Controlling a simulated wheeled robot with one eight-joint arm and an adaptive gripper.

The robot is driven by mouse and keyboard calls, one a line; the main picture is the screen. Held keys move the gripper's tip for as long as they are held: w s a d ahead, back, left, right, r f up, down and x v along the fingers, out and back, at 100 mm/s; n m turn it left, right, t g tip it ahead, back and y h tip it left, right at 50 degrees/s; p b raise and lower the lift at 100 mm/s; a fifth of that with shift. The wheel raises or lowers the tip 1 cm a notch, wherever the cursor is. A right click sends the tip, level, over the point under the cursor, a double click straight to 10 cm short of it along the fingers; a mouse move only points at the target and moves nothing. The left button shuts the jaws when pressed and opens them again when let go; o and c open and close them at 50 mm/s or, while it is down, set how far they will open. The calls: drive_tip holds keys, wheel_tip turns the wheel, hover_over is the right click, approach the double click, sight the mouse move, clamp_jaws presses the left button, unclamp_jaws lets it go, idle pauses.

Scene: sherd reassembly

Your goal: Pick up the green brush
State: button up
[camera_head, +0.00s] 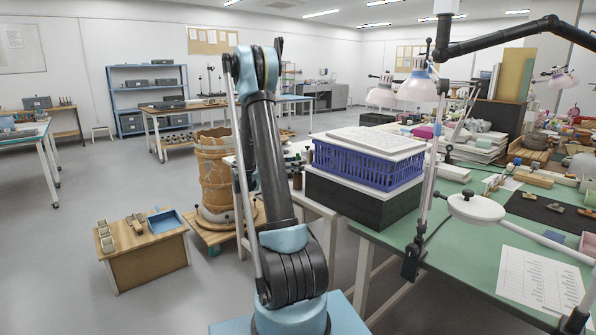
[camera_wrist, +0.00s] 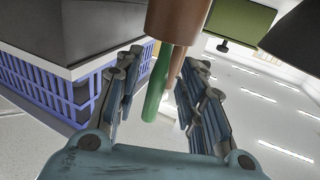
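The green brush shows in the wrist view as a smooth green handle (camera_wrist: 157,86) sticking out of a brown cup-like holder (camera_wrist: 178,20). A thinner brownish handle (camera_wrist: 176,65) sticks out beside it. The brush's other end is hidden in the holder. My gripper (camera_wrist: 165,66) is open, its two fingers apart on either side of the handles. The green handle lies between the fingers, with gaps showing on both sides.
A blue crate (camera_head: 352,166) stands on a black box (camera_head: 350,205) at the green table's (camera_head: 455,262) left end; the crate's lattice also shows close to the left finger (camera_wrist: 55,88). A lamp arm (camera_head: 432,190) rises nearby.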

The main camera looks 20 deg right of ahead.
clamp_jaws()
idle(0.3)
drive_tip(key=shift+r, duration=5.05)
drive_tip(key=shift+s, duration=0.1)
